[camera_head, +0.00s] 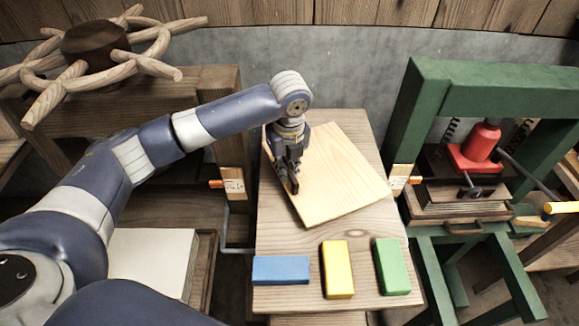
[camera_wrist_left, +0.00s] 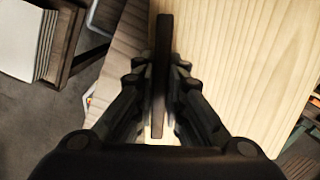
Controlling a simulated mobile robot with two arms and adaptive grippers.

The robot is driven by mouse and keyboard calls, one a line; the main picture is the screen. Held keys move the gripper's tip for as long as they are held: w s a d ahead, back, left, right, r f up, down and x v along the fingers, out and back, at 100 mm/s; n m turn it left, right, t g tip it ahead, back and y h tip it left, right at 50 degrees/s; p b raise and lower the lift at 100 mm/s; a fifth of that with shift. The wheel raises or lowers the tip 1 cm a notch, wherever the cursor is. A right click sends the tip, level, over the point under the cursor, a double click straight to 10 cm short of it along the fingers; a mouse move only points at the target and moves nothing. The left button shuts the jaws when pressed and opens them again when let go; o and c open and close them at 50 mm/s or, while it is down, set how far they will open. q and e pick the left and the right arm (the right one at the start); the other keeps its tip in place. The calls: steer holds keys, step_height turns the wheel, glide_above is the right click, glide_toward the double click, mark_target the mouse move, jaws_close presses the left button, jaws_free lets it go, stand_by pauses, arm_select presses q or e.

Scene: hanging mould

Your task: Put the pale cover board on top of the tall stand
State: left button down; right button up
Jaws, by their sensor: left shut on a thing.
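The pale cover board (camera_head: 340,172) is a flat light-wood panel, turned at an angle over the back part of the tall stand (camera_head: 275,230). The stand has a brown plank top. I cannot tell whether the board touches it or hangs just above it. My left gripper (camera_head: 293,185) points down at the board's left part. In the left wrist view the gripper (camera_wrist_left: 161,75) is shut on a narrow dark upright strip, apparently the board's grip, with the pale board (camera_wrist_left: 240,60) behind it. My right gripper is not in view.
A blue block (camera_head: 281,270), a yellow block (camera_head: 337,268) and a green block (camera_head: 391,266) lie along the stand's front. A green press frame (camera_head: 430,110) stands at right. A spoked wooden wheel (camera_head: 95,45) is at upper left, a white stack (camera_head: 150,260) at lower left.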

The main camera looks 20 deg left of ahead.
arm_select(q)
steer(key=shift+w+r, duration=0.1)
steer(key=shift+w, duration=1.2)
step_height(320, 180, down, 4)
steer(key=shift+s+r+p, duration=0.15)
steer(key=shift+r+p, duration=0.05)
steer(key=shift+p, duration=0.8)
steer(key=shift+a+f, duration=0.1)
steer(key=shift+f, duration=0.1)
steer(key=c, duration=1.7)
jaws_free()
steer(key=shift+o, duration=0.2)
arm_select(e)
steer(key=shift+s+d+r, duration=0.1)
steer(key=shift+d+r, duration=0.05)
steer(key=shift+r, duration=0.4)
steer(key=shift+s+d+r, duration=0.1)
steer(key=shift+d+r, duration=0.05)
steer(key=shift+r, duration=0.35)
